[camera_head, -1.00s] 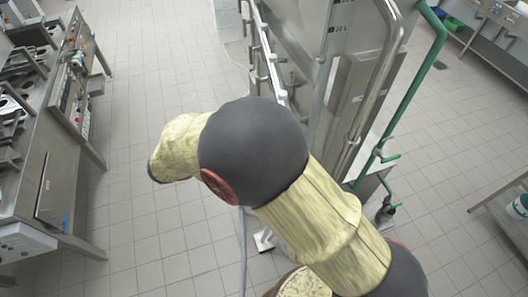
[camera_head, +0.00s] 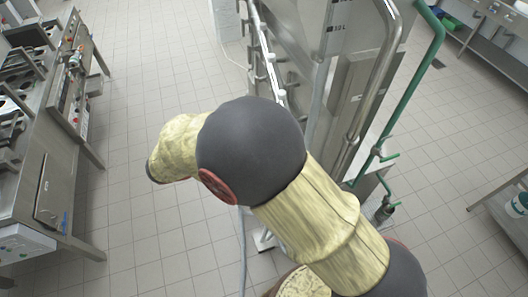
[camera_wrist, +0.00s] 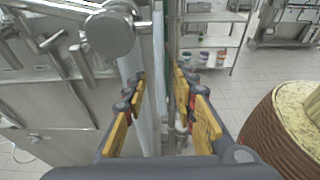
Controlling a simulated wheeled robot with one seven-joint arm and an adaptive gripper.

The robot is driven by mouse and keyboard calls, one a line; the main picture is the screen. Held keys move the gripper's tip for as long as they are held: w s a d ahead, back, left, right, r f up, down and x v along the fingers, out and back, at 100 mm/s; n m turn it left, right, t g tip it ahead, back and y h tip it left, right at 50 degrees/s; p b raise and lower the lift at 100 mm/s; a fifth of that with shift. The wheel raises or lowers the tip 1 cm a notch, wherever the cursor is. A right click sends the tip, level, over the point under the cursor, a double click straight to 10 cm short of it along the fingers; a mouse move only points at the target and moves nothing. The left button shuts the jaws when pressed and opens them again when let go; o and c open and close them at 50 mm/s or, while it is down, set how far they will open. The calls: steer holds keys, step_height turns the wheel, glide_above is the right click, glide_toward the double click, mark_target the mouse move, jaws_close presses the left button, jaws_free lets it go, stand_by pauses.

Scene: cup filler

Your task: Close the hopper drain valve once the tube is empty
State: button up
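The steel filler machine (camera_head: 340,75) stands right of centre in the head view, with litre marks on its upper panel. In the wrist view a round metal valve fitting with levers (camera_wrist: 112,35) is at upper left, close to the left finger. I cannot tell whether it is the hopper drain valve, or whether it is open. My gripper (camera_wrist: 160,92) is open, its yellow-padded fingers apart. Vertical pipes (camera_wrist: 173,40) show in the gap between them, and I see no grip on them. My arm hides the gripper in the head view. The tube's contents cannot be made out.
A green pipe with green handles (camera_head: 412,95) runs down the machine's right side. A steel stove counter (camera_head: 45,150) stands at the left, and a shelf with small tubs (camera_wrist: 208,50) stands behind. Tiled floor (camera_head: 140,75) is clear between counter and machine.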

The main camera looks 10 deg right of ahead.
steer(key=v, duration=1.2)
steer(key=s+d+f+m+g+y+b, duration=0.25)
steer(key=s+f+m+y+b, duration=0.2)
steer(key=f, duration=0.25)
steer(key=s+d+f+m+g+y+b, duration=0.1)
steer(key=s+d+f+m+y+b, duration=0.3)
steer(key=f, duration=0.3)
steer(key=s+d+f+m+t+y+b, duration=0.1)
steer(key=d+f+m+t+y+b, duration=0.1)
steer(key=d+m+b, duration=0.4)
steer(key=s+d+f+m+t+y+b, duration=0.2)
steer(key=d+f+m+t+y+b, duration=0.1)
steer(key=d+b, duration=0.9)
steer(key=f+m+y+b, duration=0.1)
steer(key=f+m+b, duration=0.1)
steer(key=m, duration=0.1)
steer(key=shift+s+d, duration=0.3)
